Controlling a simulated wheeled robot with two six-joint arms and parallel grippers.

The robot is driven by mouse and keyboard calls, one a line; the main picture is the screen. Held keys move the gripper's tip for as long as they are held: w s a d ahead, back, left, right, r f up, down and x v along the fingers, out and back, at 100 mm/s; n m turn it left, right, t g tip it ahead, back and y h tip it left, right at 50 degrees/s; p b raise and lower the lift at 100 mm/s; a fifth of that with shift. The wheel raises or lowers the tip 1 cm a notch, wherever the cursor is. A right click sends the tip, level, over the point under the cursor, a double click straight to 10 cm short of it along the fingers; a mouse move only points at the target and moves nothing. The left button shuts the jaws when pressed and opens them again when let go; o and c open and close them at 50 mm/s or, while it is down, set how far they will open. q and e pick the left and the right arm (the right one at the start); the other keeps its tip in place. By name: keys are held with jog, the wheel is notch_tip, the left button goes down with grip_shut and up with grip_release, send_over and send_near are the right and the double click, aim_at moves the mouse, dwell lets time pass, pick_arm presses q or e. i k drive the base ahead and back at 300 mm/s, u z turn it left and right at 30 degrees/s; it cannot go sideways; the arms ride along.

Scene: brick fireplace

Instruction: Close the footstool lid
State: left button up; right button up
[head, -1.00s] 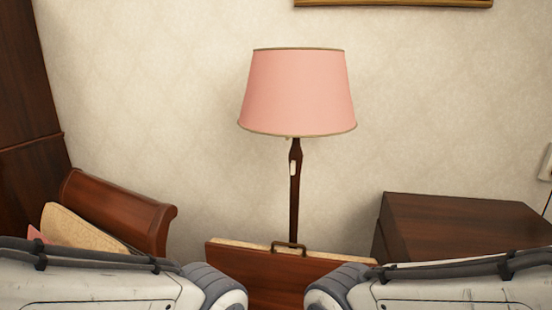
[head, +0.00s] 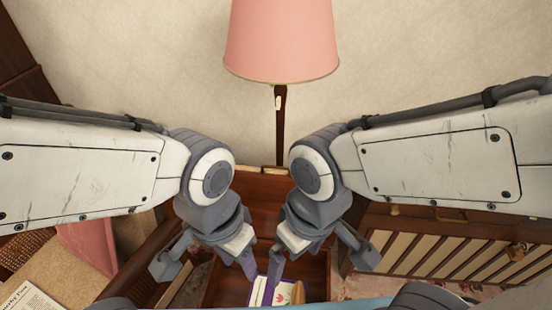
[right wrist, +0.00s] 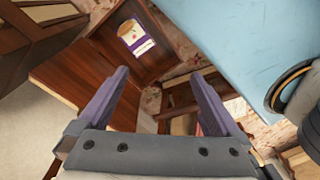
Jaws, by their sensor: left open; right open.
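The footstool is a dark reddish-brown wooden box, open, with its lid (head: 265,190) standing up at the far side, partly hidden behind my wrists. Its inside shows below, with a purple and white packet (head: 268,290) in it. The right wrist view shows the packet (right wrist: 135,36) and a broad wooden panel that seems to be the lid (right wrist: 75,80). My left gripper (head: 207,263) is open and empty over the left part of the footstool. My right gripper (head: 318,264) is open and empty over its right part; its fingers (right wrist: 160,73) are spread. Contact with the lid cannot be told.
A pink-shaded lamp (head: 281,40) stands behind the footstool. At left is a wooden seat with a pink cushion (head: 88,245) and a printed paper (head: 28,298). At right is a wooden piece with cream slats (head: 450,250). Both sides leave little room.

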aim_at(264, 190)
jog(key=k, duration=1.3)
jog(key=u, duration=0.85)
jog(key=i, duration=1.15)
jog(key=z, duration=0.55)
jog(key=i, duration=0.55)
jog(key=z, duration=0.7)
